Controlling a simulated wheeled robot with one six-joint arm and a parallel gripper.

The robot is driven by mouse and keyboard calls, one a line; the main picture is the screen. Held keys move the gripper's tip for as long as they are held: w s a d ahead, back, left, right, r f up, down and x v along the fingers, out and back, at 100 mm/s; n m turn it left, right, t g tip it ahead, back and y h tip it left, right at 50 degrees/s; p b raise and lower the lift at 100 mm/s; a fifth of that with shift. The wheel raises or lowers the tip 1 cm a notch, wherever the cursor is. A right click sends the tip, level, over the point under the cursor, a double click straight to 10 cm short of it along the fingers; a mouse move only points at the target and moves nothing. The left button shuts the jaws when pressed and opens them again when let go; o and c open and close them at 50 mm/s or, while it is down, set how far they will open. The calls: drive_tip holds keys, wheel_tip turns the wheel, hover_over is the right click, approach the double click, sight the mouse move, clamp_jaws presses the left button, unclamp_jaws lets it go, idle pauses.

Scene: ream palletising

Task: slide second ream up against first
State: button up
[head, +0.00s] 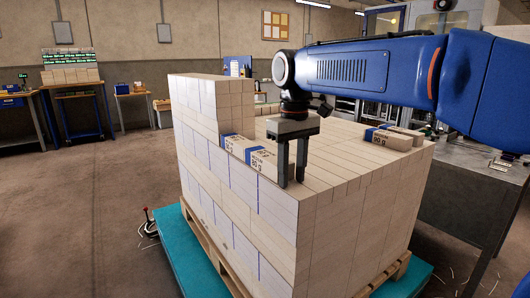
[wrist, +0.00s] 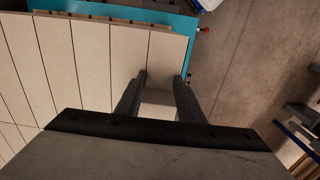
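Two wrapped reams with blue and dark print lie on top of the tall stack at its left edge. The first ream (head: 237,144) is beside the raised corner block, and the second ream (head: 262,159) lies just nearer to me. Whether the left finger touches the ream is unclear. In the wrist view my gripper (wrist: 161,78) is over the stack's edge, with neither loose ream visible.
The stack (head: 345,220) stands on a wooden pallet over a teal base (head: 180,255). A taller block of reams (head: 210,100) rises at its back left corner.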

drive_tip(key=shift+w+a, duration=0.35)
drive_tip(key=shift+w, duration=0.15)
drive_tip(key=shift+s+d, duration=0.15)
idle(0.9)
drive_tip(key=shift+r, duration=0.2)
drive_tip(key=shift+r, duration=1.3)
drive_tip(key=r, duration=0.1)
drive_tip(key=s+r, duration=0.1)
drive_tip(key=d+r, duration=0.1)
drive_tip(key=r, duration=0.1)
drive_tip(key=shift+s, duration=0.35)
